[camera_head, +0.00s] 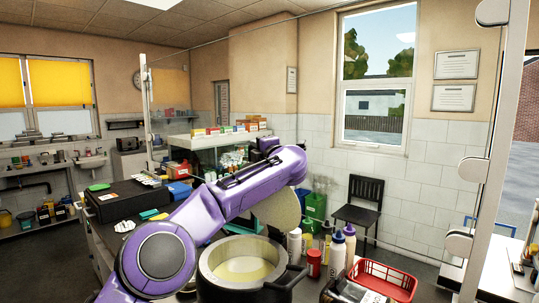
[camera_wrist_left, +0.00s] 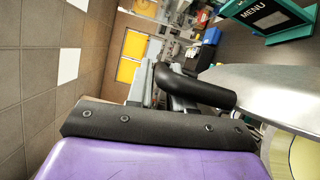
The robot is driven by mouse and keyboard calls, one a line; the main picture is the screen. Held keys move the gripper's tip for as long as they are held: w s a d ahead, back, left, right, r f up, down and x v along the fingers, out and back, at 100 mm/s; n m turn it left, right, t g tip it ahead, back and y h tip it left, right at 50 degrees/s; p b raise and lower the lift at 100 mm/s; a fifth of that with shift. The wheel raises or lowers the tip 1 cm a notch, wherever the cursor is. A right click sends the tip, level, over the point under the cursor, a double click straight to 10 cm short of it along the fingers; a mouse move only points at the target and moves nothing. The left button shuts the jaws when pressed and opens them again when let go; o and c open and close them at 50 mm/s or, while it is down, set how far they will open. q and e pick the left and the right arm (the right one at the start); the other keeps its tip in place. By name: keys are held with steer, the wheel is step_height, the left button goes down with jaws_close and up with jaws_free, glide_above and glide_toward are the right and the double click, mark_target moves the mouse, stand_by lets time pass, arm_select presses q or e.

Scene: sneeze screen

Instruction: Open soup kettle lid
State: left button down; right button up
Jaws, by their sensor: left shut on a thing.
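The soup kettle (camera_head: 207,270) stands on the counter at the bottom centre of the head view, open at the top, with pale yellow soup inside. Its lid (camera_head: 282,209) is raised and steeply tilted above the kettle's back side, its round underside partly covered by my purple arm. In the left wrist view, my left gripper (camera_wrist_left: 160,90) is shut on the black lid handle (camera_wrist_left: 205,90). The lid's grey metal surface (camera_wrist_left: 265,88) lies beside the handle, and the kettle's soup shows at the lower right edge. My right gripper is out of view.
Bottles (camera_head: 337,250) and a red basket (camera_head: 390,278) stand right of the kettle. A black case (camera_head: 118,203) lies on the counter at left. A clear screen with metal posts (camera_head: 497,150) spans the counter. A menu sign (camera_wrist_left: 268,18) shows in the wrist view.

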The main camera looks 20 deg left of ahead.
arm_select(q)
steer(key=shift+w+d+r, duration=0.1)
steer(key=shift+w+r, duration=0.05)
steer(key=shift+w, duration=0.45)
steer(key=shift+w+m+g, duration=0.2)
steer(key=shift+m+g, duration=0.1)
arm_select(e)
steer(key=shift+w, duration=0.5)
arm_select(q)
steer(key=shift+d, duration=0.15)
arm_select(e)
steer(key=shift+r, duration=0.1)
arm_select(q)
steer(key=c, duration=1.4)
jaws_free()
steer(key=shift+w, duration=0.1)
steer(key=s+d+b, duration=0.1)
steer(key=d+f+b, duration=0.1)
steer(key=b, duration=0.1)
steer(key=shift+s+d, duration=0.1)
steer(key=shift+s, duration=0.25)
steer(key=b+v, duration=0.4)
steer(key=v, duration=0.3)
steer(key=shift+s+d+r, duration=0.25)
steer(key=shift+s+r, duration=0.05)
steer(key=shift+r, duration=0.15)
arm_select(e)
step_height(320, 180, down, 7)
